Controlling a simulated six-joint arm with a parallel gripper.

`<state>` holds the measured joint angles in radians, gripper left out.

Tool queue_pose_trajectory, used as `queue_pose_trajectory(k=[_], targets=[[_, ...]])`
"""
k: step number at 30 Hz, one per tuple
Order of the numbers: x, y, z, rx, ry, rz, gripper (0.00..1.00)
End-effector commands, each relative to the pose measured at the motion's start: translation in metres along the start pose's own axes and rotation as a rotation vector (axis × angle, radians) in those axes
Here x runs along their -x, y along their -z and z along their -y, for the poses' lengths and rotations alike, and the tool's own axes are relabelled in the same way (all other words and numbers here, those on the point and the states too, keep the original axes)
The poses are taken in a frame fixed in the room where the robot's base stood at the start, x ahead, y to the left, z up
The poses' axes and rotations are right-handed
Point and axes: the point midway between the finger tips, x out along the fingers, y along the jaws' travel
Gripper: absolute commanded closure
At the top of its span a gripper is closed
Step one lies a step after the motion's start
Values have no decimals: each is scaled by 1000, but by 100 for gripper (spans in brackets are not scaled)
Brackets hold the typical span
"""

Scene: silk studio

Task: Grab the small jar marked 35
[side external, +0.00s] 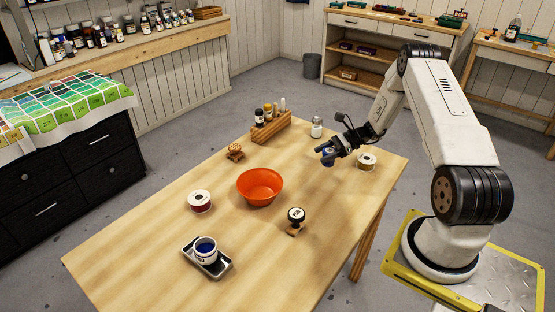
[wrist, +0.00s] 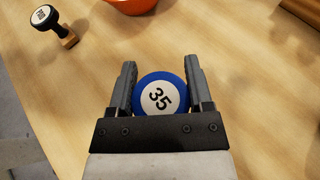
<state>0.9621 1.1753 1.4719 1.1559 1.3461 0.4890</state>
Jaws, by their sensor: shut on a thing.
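The small jar marked 35 (wrist: 160,97) has a blue rim and a white round label on top. In the wrist view it sits between the two fingers of my gripper (wrist: 161,85), with both fingers against its sides. In the side view the blue jar (side external: 328,156) shows partly behind the fingers of my gripper (side external: 329,153), over the far right part of the table. I cannot tell how high it is above the wood.
An orange bowl (side external: 260,186) stands mid-table. A wooden rack (side external: 270,128) holds several bottles. A small bottle (side external: 317,127) is near my gripper. A tray (side external: 222,265) holds a blue-filled cup (side external: 205,250).

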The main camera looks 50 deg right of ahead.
Motion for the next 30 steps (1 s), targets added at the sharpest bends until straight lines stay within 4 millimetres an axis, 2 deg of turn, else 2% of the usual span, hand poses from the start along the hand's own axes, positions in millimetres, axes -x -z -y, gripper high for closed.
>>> queue_pose_trajectory(k=[9, 21, 30], targets=[[23, -37, -34, 1, 2, -1, 96], [42, -55, -92, -1, 1, 0, 96], [51, -63, -116, -1, 1, 0, 96]])
